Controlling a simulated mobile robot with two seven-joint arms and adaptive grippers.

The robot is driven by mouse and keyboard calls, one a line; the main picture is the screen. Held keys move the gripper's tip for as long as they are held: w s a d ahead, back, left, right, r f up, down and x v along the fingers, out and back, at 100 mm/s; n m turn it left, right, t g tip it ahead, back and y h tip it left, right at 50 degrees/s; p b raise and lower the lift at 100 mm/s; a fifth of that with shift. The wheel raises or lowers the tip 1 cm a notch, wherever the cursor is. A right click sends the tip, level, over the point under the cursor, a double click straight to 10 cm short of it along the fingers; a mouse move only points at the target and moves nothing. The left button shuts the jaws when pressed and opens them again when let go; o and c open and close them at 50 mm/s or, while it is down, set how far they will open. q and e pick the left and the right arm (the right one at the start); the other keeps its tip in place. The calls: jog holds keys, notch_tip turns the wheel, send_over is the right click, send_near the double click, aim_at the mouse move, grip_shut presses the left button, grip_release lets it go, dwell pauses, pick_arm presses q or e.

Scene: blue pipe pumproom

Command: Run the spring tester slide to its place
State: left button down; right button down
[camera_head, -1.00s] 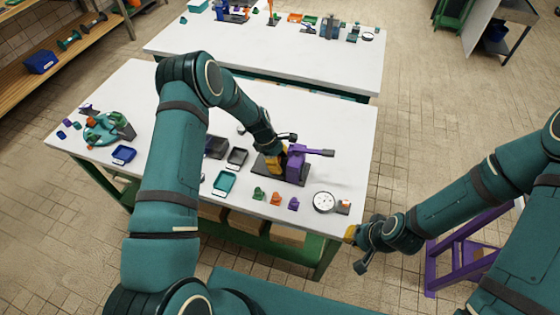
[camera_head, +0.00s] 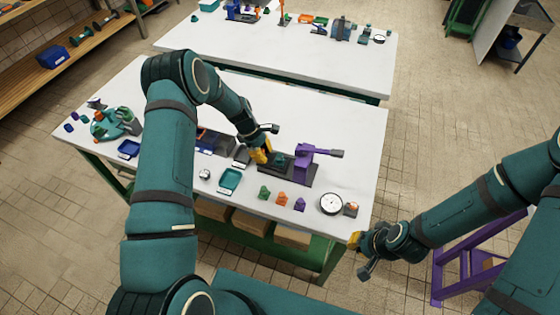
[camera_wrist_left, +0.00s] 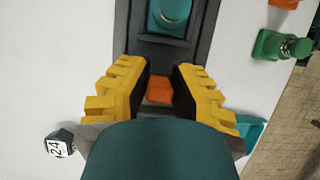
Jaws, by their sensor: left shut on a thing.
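The spring tester stands on the near table with a purple upright and lever (camera_head: 303,163) and a dark base (camera_head: 298,180). The base also shows in the left wrist view (camera_wrist_left: 205,25) as a dark rail. A teal block (camera_wrist_left: 170,15) with a round top sits in it; it shows as a green spot on the base (camera_head: 280,160). My left gripper (camera_head: 262,154) is at the base's left end. In the left wrist view its yellow fingers (camera_wrist_left: 160,92) are shut on a small orange piece (camera_wrist_left: 159,90) in line with the rail. My right gripper (camera_head: 356,241) hangs beyond the table's right edge, its jaws too small to judge.
Small green (camera_head: 264,192), orange (camera_head: 282,198) and purple (camera_head: 299,204) pieces stand in front of the tester. A dial gauge (camera_head: 331,204) lies to their right, a teal tray (camera_head: 230,180) to their left. The table behind the tester is clear.

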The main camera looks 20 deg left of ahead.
pick_arm(q)
jog(key=shift+a+f, duration=0.1)
jog(key=shift+a, duration=0.65)
pick_arm(e)
jog(key=shift+d+f, duration=0.1)
jog(key=shift+f, duration=0.15)
pick_arm(q)
jog(key=c, duration=0.8)
grip_release()
jog(key=shift+a, duration=0.1)
jog(key=shift+r, duration=0.25)
jog(key=v, duration=1.1)
jog(key=shift+a+r, duration=0.1)
jog(key=shift+r, duration=0.2)
jog(key=shift+f, duration=0.1)
